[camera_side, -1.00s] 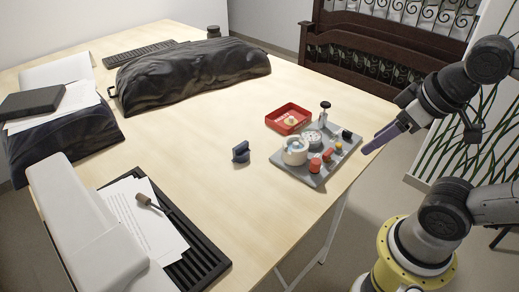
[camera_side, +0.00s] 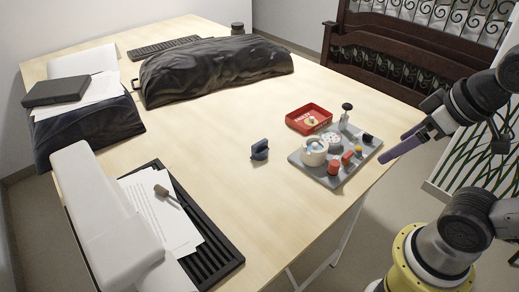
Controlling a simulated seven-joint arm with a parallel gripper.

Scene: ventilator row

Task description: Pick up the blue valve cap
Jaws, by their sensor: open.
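A dark blue upright piece (camera_side: 260,150) stands on the bare table left of the grey board; I cannot tell if it is the valve cap. A white round holder (camera_side: 313,157) on the grey board (camera_side: 327,180) has something light blue in its top, too small to make out. My gripper (camera_side: 386,158), with purple fingers, is in the air off the board's right side, pointing down-left. It is apart from all these things and open; the gap between its fingers is hard to see from here.
The board also bears red pieces (camera_side: 333,168), a black-topped post (camera_side: 345,112) and a dark knob (camera_side: 367,136). A red tray (camera_side: 309,119) sits behind it. A large black-covered bundle (camera_side: 217,68) lies farther back. The table left of the blue piece is clear.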

